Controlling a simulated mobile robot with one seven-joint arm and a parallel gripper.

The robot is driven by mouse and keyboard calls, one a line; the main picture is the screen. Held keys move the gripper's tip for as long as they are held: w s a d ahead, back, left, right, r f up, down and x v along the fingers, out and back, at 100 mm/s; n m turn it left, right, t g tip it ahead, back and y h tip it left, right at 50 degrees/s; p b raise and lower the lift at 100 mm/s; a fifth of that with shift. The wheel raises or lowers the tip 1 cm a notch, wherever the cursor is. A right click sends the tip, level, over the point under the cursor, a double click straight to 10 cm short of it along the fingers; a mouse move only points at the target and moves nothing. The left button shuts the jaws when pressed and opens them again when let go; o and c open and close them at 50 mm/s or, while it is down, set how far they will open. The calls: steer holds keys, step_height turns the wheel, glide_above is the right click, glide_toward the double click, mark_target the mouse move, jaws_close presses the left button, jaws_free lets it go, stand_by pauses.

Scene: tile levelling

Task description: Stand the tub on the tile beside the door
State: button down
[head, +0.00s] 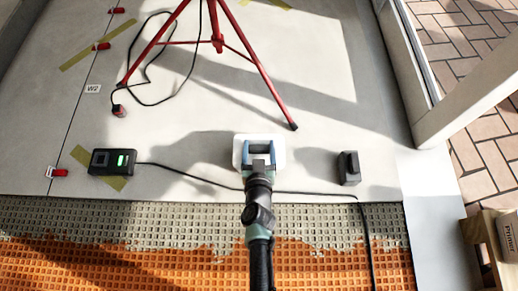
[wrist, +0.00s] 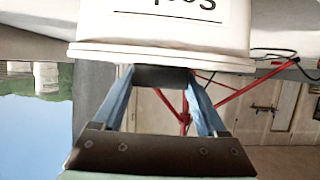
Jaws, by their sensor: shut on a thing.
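A white tub (head: 240,154) shows in the head view under and around my gripper (head: 259,149), near the front edge of the large grey tile (head: 325,165). In the wrist view, the tub (wrist: 110,28) fills the top, with a broad rim and a printed label that reads upside down. My gripper's blue fingers (wrist: 162,80) are shut on the tub at a dark piece by its rim. Whether the tub's base touches the tile is hidden. The door frame (head: 468,106) stands at the right of the head view.
A red tripod (head: 217,40) stands behind the tub. A black device with a green display (head: 113,162) lies left, a dark block (head: 348,168) right. A black cable (head: 200,178) crosses the tile. Orange matting (head: 150,262) and grey ridged adhesive (head: 100,215) lie in front.

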steer(key=shift+w+r, duration=0.1)
steer(key=shift+r, duration=0.1)
steer(key=shift+f, duration=0.15)
jaws_free()
steer(key=shift+f, duration=0.15)
